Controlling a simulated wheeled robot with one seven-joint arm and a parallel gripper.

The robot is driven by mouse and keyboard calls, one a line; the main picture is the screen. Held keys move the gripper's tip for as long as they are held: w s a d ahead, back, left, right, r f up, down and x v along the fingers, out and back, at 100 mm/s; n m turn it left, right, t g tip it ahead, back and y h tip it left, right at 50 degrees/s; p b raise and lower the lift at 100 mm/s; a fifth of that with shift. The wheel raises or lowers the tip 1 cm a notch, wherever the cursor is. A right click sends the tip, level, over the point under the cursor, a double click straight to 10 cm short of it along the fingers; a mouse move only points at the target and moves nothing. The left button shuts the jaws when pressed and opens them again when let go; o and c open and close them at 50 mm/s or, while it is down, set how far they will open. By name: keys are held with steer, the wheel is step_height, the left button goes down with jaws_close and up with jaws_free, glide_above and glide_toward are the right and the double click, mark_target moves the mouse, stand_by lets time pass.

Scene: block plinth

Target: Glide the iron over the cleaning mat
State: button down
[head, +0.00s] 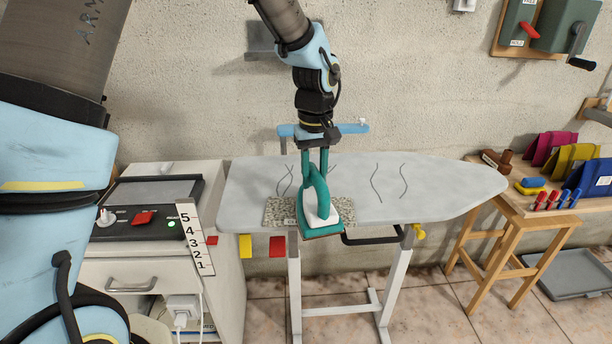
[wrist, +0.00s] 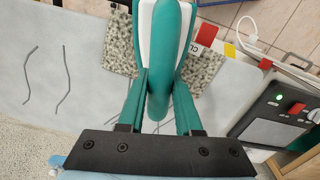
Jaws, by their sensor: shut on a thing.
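The iron (head: 317,205), teal with a white part, is in my gripper (head: 315,172). My gripper points down from above, its two teal fingers shut on the iron's handle. The speckled cleaning mat (head: 277,213) lies at the front of the grey ironing board (head: 437,188). I cannot tell whether the sole touches the mat. In the wrist view the iron (wrist: 163,40) hides the mat's middle, and the mat (wrist: 118,48) shows on both sides.
Dark wavy lines (head: 376,183) mark the board. A white cabinet (head: 157,262) with a control panel and numbered scale stands close at left. A wooden table (head: 520,200) with coloured holders and pens stands at right. A wall is behind. The board's right half is clear.

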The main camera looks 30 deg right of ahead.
steer(key=shift+s+d, duration=2)
steer(key=shift+d, duration=1.55)
steer(key=w+a+p, duration=0.1)
steer(key=w+a, duration=0.3)
steer(key=a, duration=0.3)
steer(key=w+a, duration=0.4)
steer(key=a, duration=0.4)
steer(key=shift+w+p, duration=0.35)
steer(key=shift+p, duration=0.05)
steer(key=shift+a, duration=0.1)
step_height(320, 180, up, 6)
steer(key=p, duration=0.4)
steer(key=shift+p, duration=0.3)
steer(key=shift+r, duration=0.1)
step_height(320, 180, up, 3)
steer(key=shift+f+p, duration=0.1)
steer(key=shift+p, duration=1.1)
steer(key=shift+s, duration=0.1)
